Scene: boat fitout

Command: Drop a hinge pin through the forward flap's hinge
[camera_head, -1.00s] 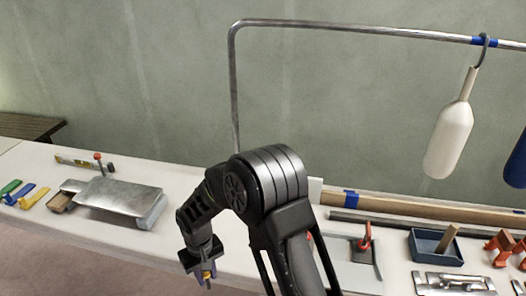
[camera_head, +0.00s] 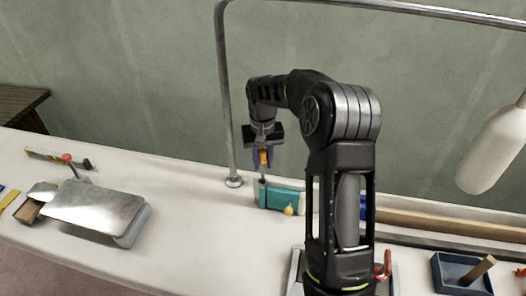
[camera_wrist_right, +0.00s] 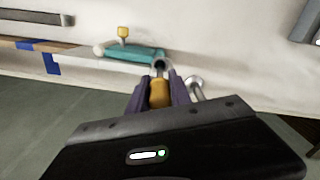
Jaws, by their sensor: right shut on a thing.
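My right gripper (camera_head: 263,158) is shut on a small pin with a yellow-orange head (camera_wrist_right: 159,94). In the head view a thin grey shaft seems to hang below the fingers. The gripper is upright, pointing down, above the left end of a teal block (camera_head: 285,197). The teal block also shows in the right wrist view (camera_wrist_right: 135,53), with a grey-rimmed round end just beyond the fingertips. A yellow knob (camera_wrist_right: 123,33) stands at the block. I cannot tell whether the pin touches it. A silver plate-like flap (camera_head: 95,205) lies far left; its hinge is not clear. My left gripper is out of view.
A metal rail (camera_head: 225,110) stands on a round foot just left of the gripper. A white fender (camera_head: 490,150) hangs at the right. A blue tray (camera_head: 462,274) is at lower right. The bench between flap and teal block is clear.

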